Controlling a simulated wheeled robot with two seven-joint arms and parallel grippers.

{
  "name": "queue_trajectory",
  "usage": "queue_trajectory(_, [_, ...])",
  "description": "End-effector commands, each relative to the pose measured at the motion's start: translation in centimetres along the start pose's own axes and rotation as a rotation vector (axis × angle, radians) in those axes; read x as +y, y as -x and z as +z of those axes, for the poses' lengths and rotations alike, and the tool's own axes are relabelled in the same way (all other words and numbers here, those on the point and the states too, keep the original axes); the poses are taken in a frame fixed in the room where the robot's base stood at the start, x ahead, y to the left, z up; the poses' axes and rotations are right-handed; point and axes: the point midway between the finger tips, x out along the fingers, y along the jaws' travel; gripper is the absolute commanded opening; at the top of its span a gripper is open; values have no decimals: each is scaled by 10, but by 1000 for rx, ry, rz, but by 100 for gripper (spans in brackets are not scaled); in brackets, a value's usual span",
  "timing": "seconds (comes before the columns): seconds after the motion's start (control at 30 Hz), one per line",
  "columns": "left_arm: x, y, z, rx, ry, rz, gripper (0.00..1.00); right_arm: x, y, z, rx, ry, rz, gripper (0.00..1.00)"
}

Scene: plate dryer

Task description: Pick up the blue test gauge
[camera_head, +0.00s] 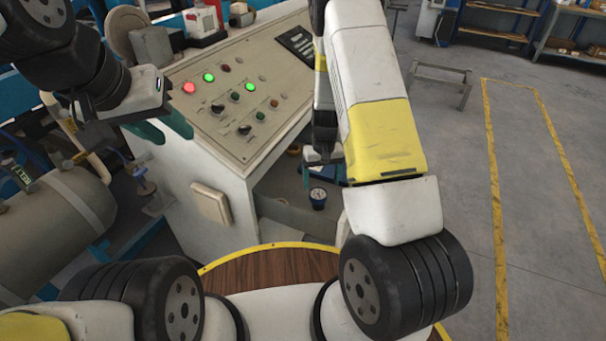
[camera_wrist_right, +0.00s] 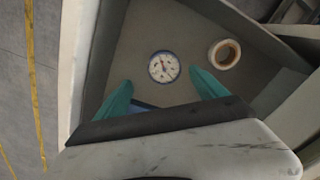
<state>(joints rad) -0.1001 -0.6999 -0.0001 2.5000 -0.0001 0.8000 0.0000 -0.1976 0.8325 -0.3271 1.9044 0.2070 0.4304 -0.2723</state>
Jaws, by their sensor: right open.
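The blue test gauge (camera_head: 318,197) has a round white dial with a blue rim. It sits in the open compartment at the front right of the control cabinet. In the right wrist view the gauge (camera_wrist_right: 164,67) lies face-up to the camera, ahead of and between my teal fingertips. My right gripper (camera_wrist_right: 160,88) is open and empty, apart from the gauge. In the head view my right arm covers part of the compartment and most of that gripper. My left gripper (camera_head: 163,127) is open and empty beside the cabinet's left edge.
A roll of tape (camera_wrist_right: 224,54) lies beside the gauge, close to one finger. The compartment's walls (camera_wrist_right: 98,70) bound the space around the right gripper. The control panel (camera_head: 240,110) with lit buttons is above.

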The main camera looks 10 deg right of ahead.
Motion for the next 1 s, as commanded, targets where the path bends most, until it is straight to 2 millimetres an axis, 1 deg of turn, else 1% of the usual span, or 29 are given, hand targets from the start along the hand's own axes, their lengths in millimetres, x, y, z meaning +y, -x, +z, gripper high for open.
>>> queue_trajectory(0.03, [0, 0, 0, 0, 0, 0, 36, 1, -6, 0, -5, 1, 5, 81])
queue_trajectory(0.37, [0, 0, 0, 0, 0, 0, 36, -1, -42, 1, -8, 3, 6, 81])
queue_trajectory(0.5, [0, 0, 0, 0, 0, 0, 36, -6, -64, 0, -9, 3, 6, 81])
queue_trajectory(0.6, [0, 0, 0, 0, 0, 0, 36, -6, -77, 0, -8, 3, 6, 81])
queue_trajectory(0.73, [0, 0, 0, 0, 0, 0, 36, -7, -84, -1, -5, 2, 5, 81])
queue_trajectory(0.93, [0, 0, 0, 0, 0, 0, 36, -7, -84, -1, -4, 2, 5, 81])
queue_trajectory(0.97, [0, 0, 0, 0, 0, 0, 36, -7, -84, -1, -5, 2, 5, 77])
queue_trajectory(1.0, [0, 0, 0, 0, 0, 0, 36, -7, -84, -1, -5, 2, 5, 70])
